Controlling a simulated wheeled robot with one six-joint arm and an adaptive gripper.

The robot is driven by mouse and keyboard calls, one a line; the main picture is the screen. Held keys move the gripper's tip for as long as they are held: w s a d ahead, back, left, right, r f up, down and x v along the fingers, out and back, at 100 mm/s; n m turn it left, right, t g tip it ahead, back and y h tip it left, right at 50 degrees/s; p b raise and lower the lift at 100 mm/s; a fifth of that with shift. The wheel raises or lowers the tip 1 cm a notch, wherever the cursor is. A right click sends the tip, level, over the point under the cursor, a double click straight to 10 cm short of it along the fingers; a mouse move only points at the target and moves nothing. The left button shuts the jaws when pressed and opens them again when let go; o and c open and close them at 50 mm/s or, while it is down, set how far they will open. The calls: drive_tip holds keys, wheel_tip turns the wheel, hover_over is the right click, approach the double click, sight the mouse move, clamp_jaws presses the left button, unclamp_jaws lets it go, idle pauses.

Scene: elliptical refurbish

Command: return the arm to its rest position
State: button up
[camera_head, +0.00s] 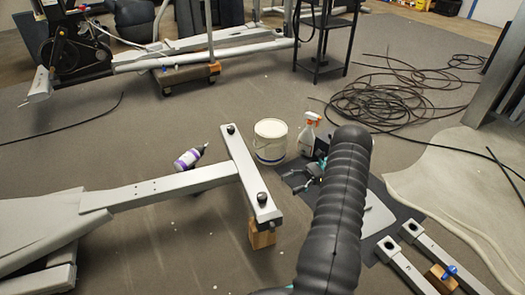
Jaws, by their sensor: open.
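My arm (345,190) rises in the foreground as a dark ribbed link and hides part of the floor behind it. My gripper (291,181) shows small and dark just left of the arm. Its two fingers are apart, point left, and nothing shows between them. It is near the white bucket (271,143) and to the right of the end crossbar of the grey metal frame (175,186). The wrist is partly hidden behind the arm.
A spray bottle (308,136) stands beside the bucket. A purple-and-white bottle (189,157) lies near the frame. A wooden block (261,235) supports the crossbar. Coiled cable (395,100) lies at the back right, and a black cart (325,45) stands behind. Open floor lies at the left.

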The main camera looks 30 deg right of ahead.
drive_tip(key=s+a+f+n+g+h, duration=0.1)
drive_tip(key=s+a+f+n+h, duration=0.1)
drive_tip(key=s+a+f+h, duration=0.25)
drive_tip(key=s+a+r+n+t+h+p, duration=0.2)
drive_tip(key=s+a+r+n+h, duration=0.2)
drive_tip(key=r, duration=1)
drive_tip(key=s+a+r+n+t+h+p, duration=0.2)
drive_tip(key=s+a+r+n+h, duration=0.3)
drive_tip(key=a+r, duration=0.6)
drive_tip(key=s+a+r+n+t+h+p, duration=0.2)
drive_tip(key=s+a+r+n, duration=0.5)
drive_tip(key=r, duration=1.1)
drive_tip(key=shift+s+a+t+h+p, duration=0.15)
drive_tip(key=shift+s+t+h+p, duration=0.15)
drive_tip(key=shift+h+p, duration=0.7)
